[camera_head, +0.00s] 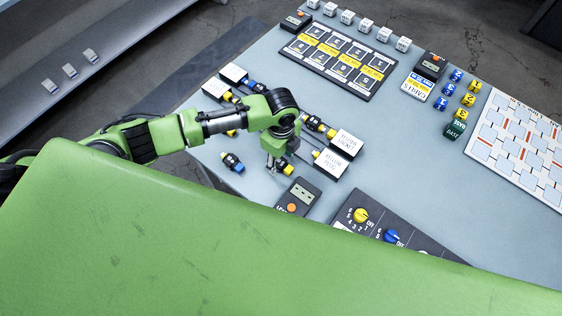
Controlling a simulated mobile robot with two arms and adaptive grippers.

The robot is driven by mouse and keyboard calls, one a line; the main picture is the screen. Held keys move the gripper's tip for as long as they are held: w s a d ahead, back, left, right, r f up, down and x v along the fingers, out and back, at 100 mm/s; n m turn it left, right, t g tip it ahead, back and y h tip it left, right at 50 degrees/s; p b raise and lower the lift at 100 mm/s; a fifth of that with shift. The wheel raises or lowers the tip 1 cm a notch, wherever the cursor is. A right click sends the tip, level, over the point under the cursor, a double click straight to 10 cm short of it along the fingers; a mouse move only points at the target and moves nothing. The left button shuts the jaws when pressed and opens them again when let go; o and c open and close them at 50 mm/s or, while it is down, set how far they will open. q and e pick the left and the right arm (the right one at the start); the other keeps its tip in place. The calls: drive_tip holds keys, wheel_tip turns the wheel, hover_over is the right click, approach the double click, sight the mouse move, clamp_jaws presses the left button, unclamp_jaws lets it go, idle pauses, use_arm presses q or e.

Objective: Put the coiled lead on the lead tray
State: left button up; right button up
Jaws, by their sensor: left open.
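My left gripper (272,168) is open and points down over the grey-blue table (400,150), near the middle of the view. I cannot make out a coiled lead or a tray that is clearly the lead tray. The lower part of the view is blocked, so they may be hidden there. My right gripper is not in view.
Labelled white-topped blocks (346,143) with connectors surround the gripper. A black-and-blue connector (232,162) lies to its left. A handheld meter (298,196) and a knob panel (375,222) stand nearer. A numbered black panel (338,60) lies at the back. The table's centre right is clear.

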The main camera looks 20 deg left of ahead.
use_arm(q)
drive_tip(key=shift+f, duration=0.45)
drive_tip(key=c, duration=1.3)
drive_tip(key=shift+r, duration=0.1)
drive_tip(key=shift+c, duration=0.2)
